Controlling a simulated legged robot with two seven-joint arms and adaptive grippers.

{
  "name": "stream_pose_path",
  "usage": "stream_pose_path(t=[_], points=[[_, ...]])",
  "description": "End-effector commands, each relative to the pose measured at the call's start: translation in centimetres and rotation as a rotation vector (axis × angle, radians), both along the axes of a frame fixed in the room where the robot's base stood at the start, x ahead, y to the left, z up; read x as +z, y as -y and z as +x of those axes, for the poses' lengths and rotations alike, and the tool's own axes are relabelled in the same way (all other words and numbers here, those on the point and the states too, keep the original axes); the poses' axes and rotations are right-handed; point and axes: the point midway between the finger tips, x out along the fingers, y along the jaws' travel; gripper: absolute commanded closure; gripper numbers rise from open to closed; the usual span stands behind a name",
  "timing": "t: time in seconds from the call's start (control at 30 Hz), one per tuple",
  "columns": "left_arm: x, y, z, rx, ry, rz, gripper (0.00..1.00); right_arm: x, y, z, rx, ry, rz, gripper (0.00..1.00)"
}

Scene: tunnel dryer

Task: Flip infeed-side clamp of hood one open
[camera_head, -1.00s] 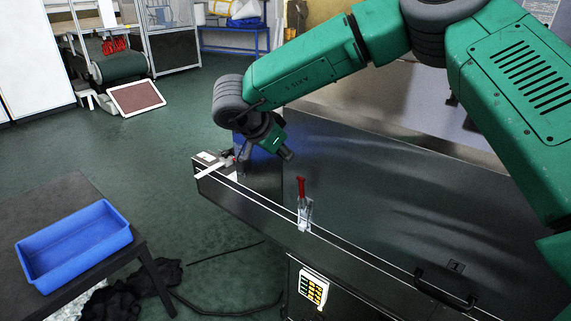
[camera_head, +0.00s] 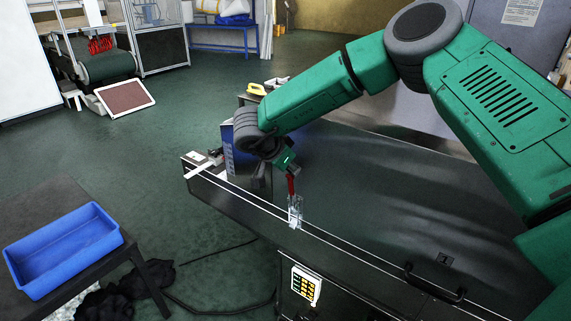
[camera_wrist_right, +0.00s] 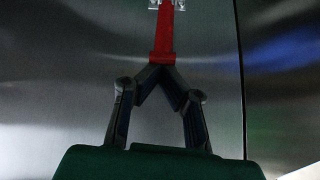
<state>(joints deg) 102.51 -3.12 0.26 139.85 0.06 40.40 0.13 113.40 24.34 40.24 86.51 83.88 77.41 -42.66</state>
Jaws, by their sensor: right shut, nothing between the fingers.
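The clamp has a red handle (camera_head: 291,186) standing upright over a pale metal base (camera_head: 295,212), on the front edge of the dark metal hood (camera_head: 370,200). My right gripper (camera_head: 289,172) is at the top of the red handle. In the right wrist view, its fingers (camera_wrist_right: 160,72) are closed together at the near end of the red handle (camera_wrist_right: 163,38), with nothing held between them. Whether they touch the handle I cannot tell. The clamp's base (camera_wrist_right: 166,4) is cut off at that view's top edge. My left gripper is not in view.
A black bar handle (camera_head: 435,286) is on the hood's front at the right. A control panel (camera_head: 306,284) with yellow keys is below the edge. A blue bin (camera_head: 62,250) sits on a dark table at the left.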

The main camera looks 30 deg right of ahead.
Motion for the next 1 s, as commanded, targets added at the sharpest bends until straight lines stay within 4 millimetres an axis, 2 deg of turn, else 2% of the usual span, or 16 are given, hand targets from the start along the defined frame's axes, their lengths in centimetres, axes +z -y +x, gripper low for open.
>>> stream_pose_path(t=[0.43, 1.0], points=[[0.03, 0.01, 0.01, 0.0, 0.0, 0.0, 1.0, -0.33, 0.23, 0.06, 0.001, 0.0, -0.003, 1.0], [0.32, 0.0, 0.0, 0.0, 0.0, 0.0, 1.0, -0.46, -0.63, -0.44, 0.004, 0.038, -0.096, 1.0]])
